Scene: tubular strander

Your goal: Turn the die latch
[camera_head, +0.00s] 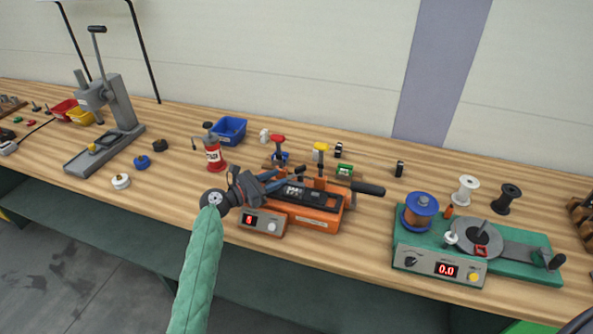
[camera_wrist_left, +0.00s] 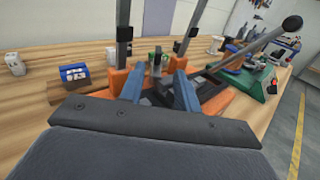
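An orange tabletop machine (camera_head: 318,218) with a black top and a red display stands at the middle of the bench. It also fills the middle of the left wrist view (camera_wrist_left: 215,104). My left gripper (camera_head: 277,180) is over the machine's left part. Its two blue fingers stand apart in the left wrist view (camera_wrist_left: 159,74), and nothing is seen clamped between them. A small dark upright piece (camera_wrist_left: 157,62) shows beyond and between the fingertips; I cannot tell whether it is the die latch or whether a finger touches it. My right gripper is not seen.
A black-handled lever (camera_head: 368,189) sticks out to the machine's right. A red bottle (camera_head: 214,155) and a blue bin (camera_head: 229,130) stand behind left. A green winder (camera_head: 440,258) with a blue spool is at right. A grey press (camera_head: 112,125) stands at left.

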